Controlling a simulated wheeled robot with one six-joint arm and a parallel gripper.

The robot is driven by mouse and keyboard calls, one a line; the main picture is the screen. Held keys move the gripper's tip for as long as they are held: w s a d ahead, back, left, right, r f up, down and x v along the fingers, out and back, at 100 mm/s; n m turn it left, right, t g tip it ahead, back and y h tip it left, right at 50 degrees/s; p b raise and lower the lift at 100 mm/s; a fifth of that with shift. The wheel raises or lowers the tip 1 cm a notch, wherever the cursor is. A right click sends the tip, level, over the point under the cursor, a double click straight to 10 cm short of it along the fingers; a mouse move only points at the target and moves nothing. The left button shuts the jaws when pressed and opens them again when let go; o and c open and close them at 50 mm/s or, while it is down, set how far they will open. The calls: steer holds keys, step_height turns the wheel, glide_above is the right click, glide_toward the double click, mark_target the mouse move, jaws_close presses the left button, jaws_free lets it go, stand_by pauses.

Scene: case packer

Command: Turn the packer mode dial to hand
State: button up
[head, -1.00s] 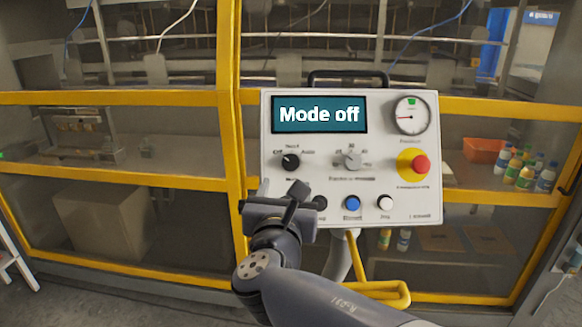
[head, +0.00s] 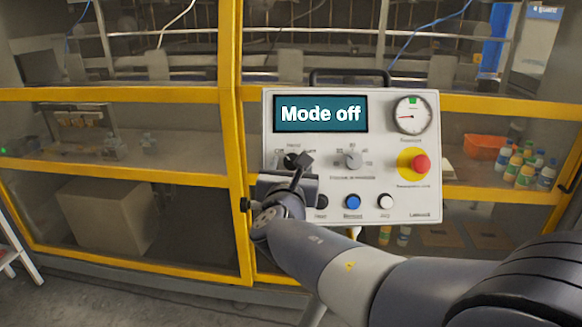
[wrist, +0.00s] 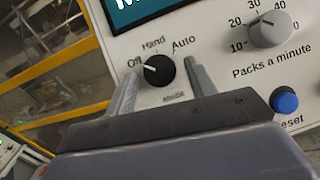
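The black mode dial (wrist: 160,71) is on the white control panel, with Off, Hand and Auto printed around it. Its white pointer line points left, toward Off. In the head view the dial (head: 290,160) is partly covered by my gripper. The panel's screen (head: 320,114) reads "Mode off". My gripper (wrist: 161,80) is open, with one finger on each side of the dial in the wrist view. The fingers look apart from the dial, though their exact depth is hard to tell. In the head view my gripper (head: 287,172) is in front of the panel's lower left.
To the dial's right is the grey packs-a-minute knob (head: 352,160). Below it are a blue button (head: 352,202) and a white button (head: 386,202). A red emergency button (head: 420,164) and a gauge (head: 411,115) are at the panel's right. A yellow-framed guard (head: 231,130) stands behind.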

steer(key=c, duration=0.9)
steer(key=shift+o, duration=0.2)
steer(key=shift+a+m+h, duration=0.1)
steer(key=shift+m+h, duration=0.2)
steer(key=shift+m, duration=0.2)
steer(key=m+h+b, duration=0.1)
steer(key=m, duration=0.1)
steer(key=m+g+h, duration=0.1)
steer(key=m, duration=0.1)
steer(key=shift+a+m+g+b, duration=0.2)
steer(key=shift+m+g+b, duration=0.1)
steer(key=shift+m+b, duration=0.1)
steer(key=m+g, duration=0.1)
steer(key=m, duration=0.1)
steer(key=m+h, duration=0.1)
steer(key=m, duration=0.1)
steer(key=m+g+h, duration=0.1)
steer(key=m, duration=0.1)
steer(key=shift+w+a+r+m+g, duration=0.2)
steer(key=shift+r+m+g, duration=0.1)
steer(key=o, duration=1)
